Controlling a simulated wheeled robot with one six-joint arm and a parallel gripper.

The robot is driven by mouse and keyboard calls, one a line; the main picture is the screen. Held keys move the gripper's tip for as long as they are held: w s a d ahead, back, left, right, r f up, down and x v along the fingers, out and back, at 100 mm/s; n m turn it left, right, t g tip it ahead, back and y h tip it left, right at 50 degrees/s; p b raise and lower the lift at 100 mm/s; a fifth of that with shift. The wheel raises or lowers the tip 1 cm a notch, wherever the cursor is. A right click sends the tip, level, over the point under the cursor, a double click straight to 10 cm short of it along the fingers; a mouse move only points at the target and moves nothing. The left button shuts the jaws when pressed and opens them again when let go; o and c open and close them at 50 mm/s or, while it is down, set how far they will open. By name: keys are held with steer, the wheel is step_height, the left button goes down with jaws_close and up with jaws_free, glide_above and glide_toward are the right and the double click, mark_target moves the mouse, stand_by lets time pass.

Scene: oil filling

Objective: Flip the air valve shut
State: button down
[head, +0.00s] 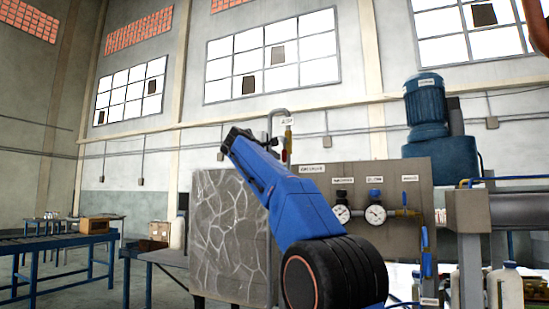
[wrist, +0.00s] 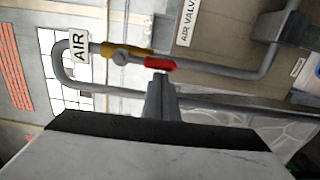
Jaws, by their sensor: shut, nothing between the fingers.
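The air valve shows in the wrist view as a brass-yellow body (wrist: 125,50) on a grey pipe, with a red handle (wrist: 160,64) lying roughly along the pipe. A white AIR tag (wrist: 78,47) hangs beside it. My gripper (wrist: 162,82) is shut and empty, its tips just below the red handle in the picture. I cannot tell whether they touch it. In the head view the red handle (head: 285,155) is small, under the AIR tag (head: 287,121), close to my blue arm. The gripper's fingers are not clear there.
A brown panel (head: 345,180) with gauges (head: 376,214) stands right of my arm in the head view. A marbled grey block (head: 225,240) stands left. A blue motor (head: 426,105) is at right. The grey pipe (wrist: 225,72) runs past the fingers in the wrist view.

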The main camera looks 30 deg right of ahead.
mark_target(283, 156)
steer(key=shift+s+d+f+n, duration=0.1)
steer(key=shift+s+d+n, duration=0.1)
steer(key=shift+n, duration=0.1)
steer(key=n, duration=0.1)
steer(key=s+d+n, duration=0.1)
steer(key=n, duration=0.1)
steer(key=s+n, duration=0.1)
steer(key=shift+s+d+f+n, duration=0.1)
steer(key=shift+s+d+n, duration=0.05)
steer(key=shift+d+n, duration=0.25)
steer(key=s+d+r+n, duration=0.3)
steer(key=s+r+n, duration=0.1)
steer(key=n, duration=0.6)
steer(key=shift+s+d+r+t, duration=0.15)
steer(key=shift+s+r+t, duration=0.1)
steer(key=shift+t, duration=0.15)
steer(key=shift+r, duration=0.2)
